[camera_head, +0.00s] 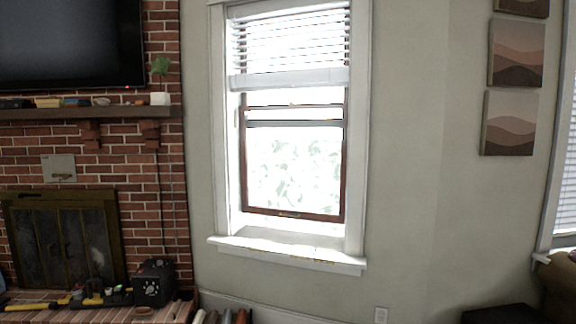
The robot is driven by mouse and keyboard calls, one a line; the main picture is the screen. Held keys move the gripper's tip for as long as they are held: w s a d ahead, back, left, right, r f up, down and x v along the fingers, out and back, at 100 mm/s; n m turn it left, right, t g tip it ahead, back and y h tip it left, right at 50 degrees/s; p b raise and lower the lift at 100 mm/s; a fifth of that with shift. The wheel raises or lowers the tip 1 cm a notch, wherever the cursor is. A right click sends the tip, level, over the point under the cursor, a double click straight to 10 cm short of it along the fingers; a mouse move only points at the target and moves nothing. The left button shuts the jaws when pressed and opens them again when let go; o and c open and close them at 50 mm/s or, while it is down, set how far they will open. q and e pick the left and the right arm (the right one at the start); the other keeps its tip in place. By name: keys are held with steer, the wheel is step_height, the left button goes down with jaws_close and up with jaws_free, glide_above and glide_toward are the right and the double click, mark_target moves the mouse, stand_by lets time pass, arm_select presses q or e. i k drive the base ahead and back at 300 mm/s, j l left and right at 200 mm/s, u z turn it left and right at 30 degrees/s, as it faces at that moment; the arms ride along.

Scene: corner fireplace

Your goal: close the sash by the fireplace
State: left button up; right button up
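The window sash (294,214) has a brown frame and stands in a white-framed window just right of the brick fireplace (75,238). Its bottom rail carries a small latch or handle near the middle. A bright white strip lies between this rail and the sill (290,252); glare keeps me from telling whether that is an open gap. A white blind (290,78) hangs over the upper part of the window. Neither of my grippers is in view.
A dark box-like device (154,283) and yellow-handled tools (95,300) sit on the brick hearth. Several upright books or similar items (225,317) stand below the window. Dark furniture (505,314) is at lower right.

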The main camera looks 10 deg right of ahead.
mark_target(301, 215)
steer(key=i+u, duration=0.1)
steer(key=i, duration=0.75)
steer(key=i+l+u, duration=0.15)
steer(key=i, duration=0.7)
